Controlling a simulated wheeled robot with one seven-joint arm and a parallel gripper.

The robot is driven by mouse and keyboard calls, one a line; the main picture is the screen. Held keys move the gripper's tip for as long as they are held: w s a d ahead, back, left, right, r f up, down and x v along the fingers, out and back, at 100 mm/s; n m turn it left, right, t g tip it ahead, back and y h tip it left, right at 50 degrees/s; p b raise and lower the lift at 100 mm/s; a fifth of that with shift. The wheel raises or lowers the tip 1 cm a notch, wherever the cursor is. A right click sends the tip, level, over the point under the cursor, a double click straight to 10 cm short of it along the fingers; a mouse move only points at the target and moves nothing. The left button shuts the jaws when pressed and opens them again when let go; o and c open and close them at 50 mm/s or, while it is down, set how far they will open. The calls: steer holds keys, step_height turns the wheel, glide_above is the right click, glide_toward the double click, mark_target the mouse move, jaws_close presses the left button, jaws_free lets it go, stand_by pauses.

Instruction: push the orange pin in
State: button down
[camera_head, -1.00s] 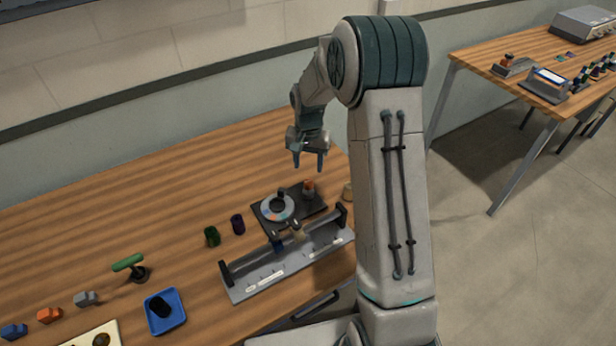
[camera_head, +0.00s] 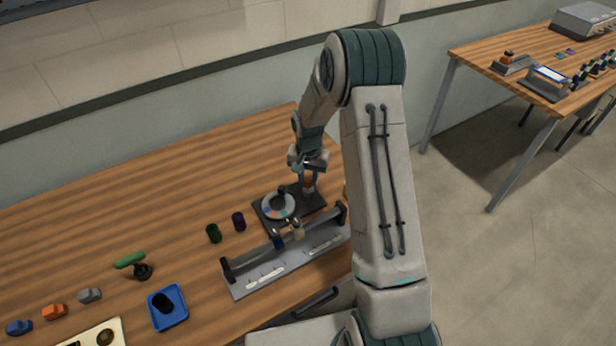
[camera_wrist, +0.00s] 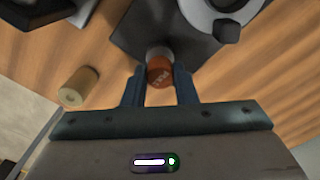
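The orange pin (camera_head: 309,178) stands at the back right of the black plate (camera_head: 264,221). In the wrist view the orange pin (camera_wrist: 160,74) shows an orange cap with pale lettering and a grey end. My gripper (camera_head: 309,168) is down at the pin from above. In the wrist view my gripper (camera_wrist: 159,82) has one finger on each side of the pin. The fingers look open, and I cannot be sure whether either touches it. A grey dial ring with a black knob (camera_head: 278,205) sits on the same plate, left of the pin.
A grey stand with a rail (camera_head: 240,288) lies in front of the plate. A tan cylinder (camera_wrist: 78,87) stands nearby. Green (camera_head: 213,233) and purple (camera_head: 239,221) cylinders stand to the left, and a blue tray (camera_head: 181,314) is farther forward. The table's back left is clear.

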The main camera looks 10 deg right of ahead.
mark_target(308, 180)
steer(key=shift+f+b, duration=0.9)
steer(key=shift+b, duration=0.3)
steer(key=shift+r, duration=0.1)
steer(key=c, duration=1.1)
jaws_free()
steer(key=shift+c, duration=0.2)
step_height(308, 180, up, 14)
steer(key=b, duration=0.2)
